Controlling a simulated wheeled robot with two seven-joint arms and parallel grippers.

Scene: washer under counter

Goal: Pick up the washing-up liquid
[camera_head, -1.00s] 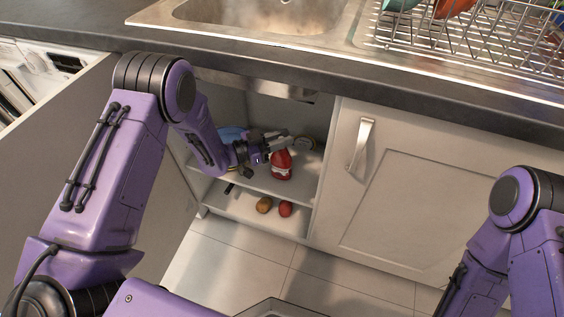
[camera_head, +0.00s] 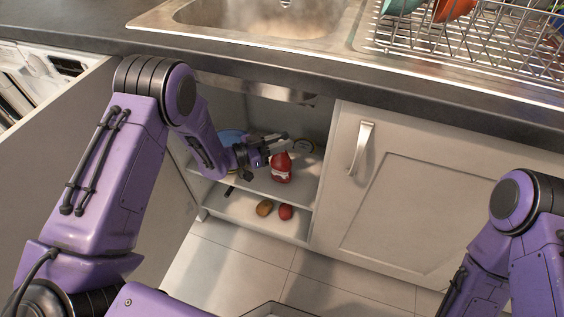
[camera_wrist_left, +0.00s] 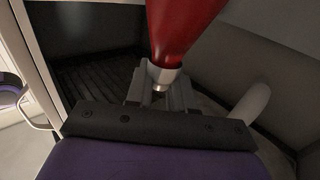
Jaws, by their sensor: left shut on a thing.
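The washing-up liquid is a red bottle (camera_head: 281,168) with a pale label, upright in the open cupboard at the upper shelf in the head view. In the left wrist view the red bottle (camera_wrist_left: 180,30) tapers to a silver-grey neck between the fingers. My left gripper (camera_head: 276,146) reaches into the cupboard and is shut on the bottle at its neck; the fingers also show in the left wrist view (camera_wrist_left: 162,92). I cannot tell whether the bottle's base touches the shelf. My right arm shows at the lower right, but its gripper is out of view.
The cupboard shelf (camera_head: 302,187) lies under the counter (camera_head: 430,100). A blue item (camera_head: 231,136) and a round tin-like thing (camera_head: 304,146) stand nearby. Brown (camera_head: 264,208) and red (camera_head: 286,212) round things lie below. A closed door (camera_head: 420,215) stands to the right.

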